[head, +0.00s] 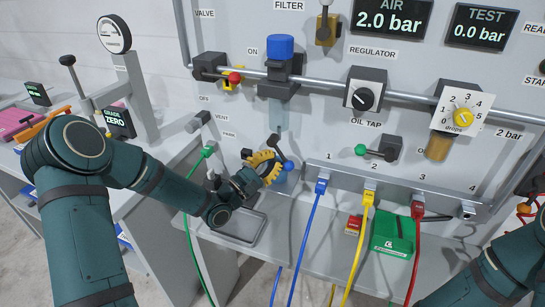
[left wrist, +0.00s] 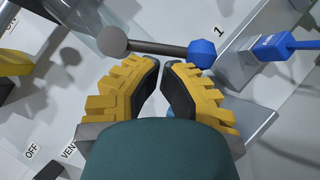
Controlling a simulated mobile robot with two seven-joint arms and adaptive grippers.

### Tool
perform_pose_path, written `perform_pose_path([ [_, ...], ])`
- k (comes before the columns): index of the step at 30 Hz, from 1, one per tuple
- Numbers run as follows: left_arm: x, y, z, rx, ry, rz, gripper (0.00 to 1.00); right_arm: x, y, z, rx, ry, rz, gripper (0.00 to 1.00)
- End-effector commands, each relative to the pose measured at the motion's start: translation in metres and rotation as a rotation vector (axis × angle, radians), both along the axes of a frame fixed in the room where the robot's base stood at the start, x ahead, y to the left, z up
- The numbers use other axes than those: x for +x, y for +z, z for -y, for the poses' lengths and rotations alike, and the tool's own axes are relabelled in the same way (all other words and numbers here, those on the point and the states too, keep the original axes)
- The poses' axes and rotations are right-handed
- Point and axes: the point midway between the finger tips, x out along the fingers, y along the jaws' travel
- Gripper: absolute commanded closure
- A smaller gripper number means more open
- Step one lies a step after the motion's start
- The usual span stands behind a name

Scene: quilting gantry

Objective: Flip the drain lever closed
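The drain lever (head: 282,152) hangs below the clear bowl of the filter. Its dark rod points down and slightly right to a blue knob (head: 288,166). In the left wrist view the rod (left wrist: 158,48) runs from a grey pivot ball to the blue knob (left wrist: 201,54), across the picture just beyond the fingertips. My left gripper (head: 279,165) has yellow ribbed fingers and is close beside the lever. In the left wrist view its fingertips (left wrist: 162,64) nearly meet, with nothing held between them. Whether they touch the rod cannot be told. My right gripper is out of view.
A grey manifold (head: 395,189) with blue, yellow and red hose plugs lies right of the lever. A shallow tray (head: 240,228) is below my left gripper. A red-knobbed valve (head: 234,77) and the oil tap's green-knobbed lever (head: 362,150) are on the panel. A green box (head: 392,236) stands on the shelf.

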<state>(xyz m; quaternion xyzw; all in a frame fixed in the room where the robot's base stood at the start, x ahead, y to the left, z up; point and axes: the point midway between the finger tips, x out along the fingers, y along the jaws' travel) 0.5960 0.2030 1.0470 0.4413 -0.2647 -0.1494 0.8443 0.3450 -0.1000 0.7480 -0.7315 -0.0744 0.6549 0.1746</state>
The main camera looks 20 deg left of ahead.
Motion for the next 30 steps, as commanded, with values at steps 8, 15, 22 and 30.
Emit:
perform_pose_path([
  [8,-0.001,-0.001,0.015,-0.267,-0.002,-0.012,1.0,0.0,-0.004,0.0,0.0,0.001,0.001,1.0],
  [15,-0.001,0.004,0.026,-0.495,0.0,-0.019,1.0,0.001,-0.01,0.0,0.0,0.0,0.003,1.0],
  [22,-0.002,0.01,0.035,-0.702,-0.002,-0.026,1.0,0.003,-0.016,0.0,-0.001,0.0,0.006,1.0],
  [30,-0.001,0.013,0.036,-0.717,-0.002,-0.024,1.0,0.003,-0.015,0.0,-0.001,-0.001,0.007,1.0],
])
